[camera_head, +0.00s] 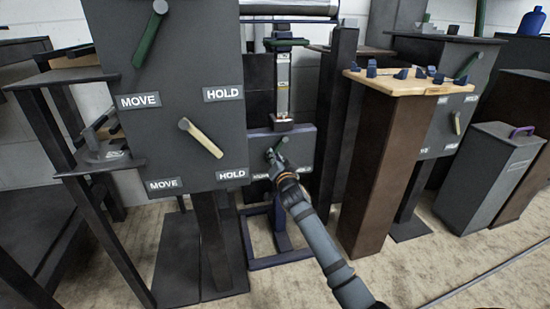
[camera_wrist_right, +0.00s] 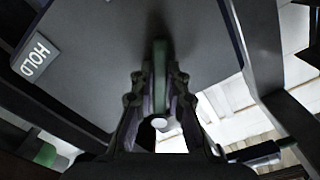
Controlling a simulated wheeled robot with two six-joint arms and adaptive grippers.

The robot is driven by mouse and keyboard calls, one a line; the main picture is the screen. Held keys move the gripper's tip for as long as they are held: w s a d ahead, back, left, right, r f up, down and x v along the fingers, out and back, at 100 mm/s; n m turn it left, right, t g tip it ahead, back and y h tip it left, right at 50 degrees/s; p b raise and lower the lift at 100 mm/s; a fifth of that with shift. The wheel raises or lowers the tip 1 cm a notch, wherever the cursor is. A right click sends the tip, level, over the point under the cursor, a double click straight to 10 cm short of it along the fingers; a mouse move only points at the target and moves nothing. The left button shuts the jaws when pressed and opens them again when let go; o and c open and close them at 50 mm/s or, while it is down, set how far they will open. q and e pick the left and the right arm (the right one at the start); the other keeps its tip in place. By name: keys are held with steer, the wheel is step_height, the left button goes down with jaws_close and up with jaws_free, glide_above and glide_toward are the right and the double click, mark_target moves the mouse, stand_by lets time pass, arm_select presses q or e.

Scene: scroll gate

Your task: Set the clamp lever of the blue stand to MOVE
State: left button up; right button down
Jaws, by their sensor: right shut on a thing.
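The blue stand (camera_head: 281,259) is in the middle of the head view, with a blue base frame on the floor and a grey panel (camera_head: 300,138). Its green clamp lever (camera_head: 279,144) is on this panel. My right gripper (camera_head: 275,160) reaches it from below and is shut on the lever. In the right wrist view, both fingers (camera_wrist_right: 160,100) close around the green lever (camera_wrist_right: 160,60), touching it from either side. A HOLD label (camera_wrist_right: 36,57) shows at the panel's left there. The panel's labels are partly hidden by my gripper in the head view. My left gripper is not in view.
A larger grey panel (camera_head: 195,85) with a green lever, a cream lever (camera_head: 203,138) and MOVE and HOLD labels stands close on the left. A brown pedestal (camera_head: 385,160) with a wooden top and blue pieces stands on the right. A grey bin (camera_head: 490,175) is farther right.

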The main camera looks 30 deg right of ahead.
steer(key=c, duration=1.3)
jaws_free()
steer(key=v, duration=1.2)
steer(key=shift+f, duration=0.1)
